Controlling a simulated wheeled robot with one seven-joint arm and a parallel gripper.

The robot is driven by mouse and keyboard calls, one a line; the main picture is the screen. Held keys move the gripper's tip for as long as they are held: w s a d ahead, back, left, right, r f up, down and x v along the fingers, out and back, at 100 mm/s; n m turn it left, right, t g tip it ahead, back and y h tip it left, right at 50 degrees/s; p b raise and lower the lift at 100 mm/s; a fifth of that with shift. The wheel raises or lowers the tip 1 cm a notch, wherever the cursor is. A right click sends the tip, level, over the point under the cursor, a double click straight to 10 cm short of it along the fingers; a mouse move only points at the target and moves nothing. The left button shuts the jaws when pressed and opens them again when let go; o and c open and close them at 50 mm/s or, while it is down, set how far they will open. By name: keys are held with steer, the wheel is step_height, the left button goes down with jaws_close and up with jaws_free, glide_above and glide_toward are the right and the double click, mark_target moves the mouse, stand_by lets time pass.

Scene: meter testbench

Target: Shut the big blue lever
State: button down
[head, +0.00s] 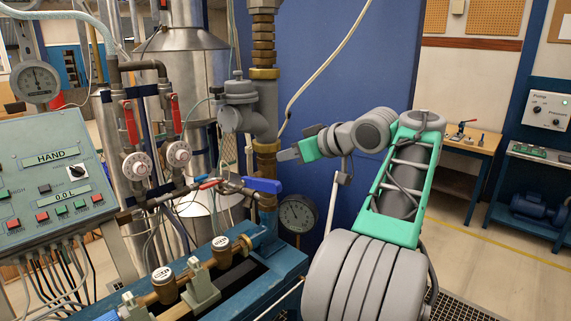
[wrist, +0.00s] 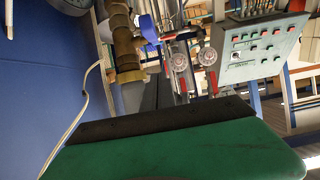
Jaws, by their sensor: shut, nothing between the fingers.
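The big blue lever (head: 262,185) is on the brass valve at the lower part of the upright pipe. In the wrist view the blue lever (wrist: 149,29) shows at the top, beside the brass pipe fittings. My gripper (head: 284,154) is shut and empty, above and to the right of the lever, its tip pointing left towards the pipe. It looks apart from the lever. In the wrist view a green and black part of my gripper fills the bottom; its fingertips cannot be made out.
The upright pipe (head: 265,120) stands left of my gripper. A smaller red lever (head: 209,184) is left of the blue one. A round gauge (head: 298,213) sits below my gripper. A blue panel (head: 345,70) stands behind. The control box (head: 50,172) is at left.

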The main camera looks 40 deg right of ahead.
steer(key=p, duration=0.1)
glide_above(271, 182)
steer(key=w, duration=0.1)
step_height(271, 182, down, 3)
steer(key=shift+f, duration=0.15)
steer(key=f, duration=0.3)
steer(key=shift+s, duration=0.2)
steer(key=shift+s+f, duration=0.2)
steer(key=shift+f, duration=0.35)
steer(key=shift+f, duration=0.1)
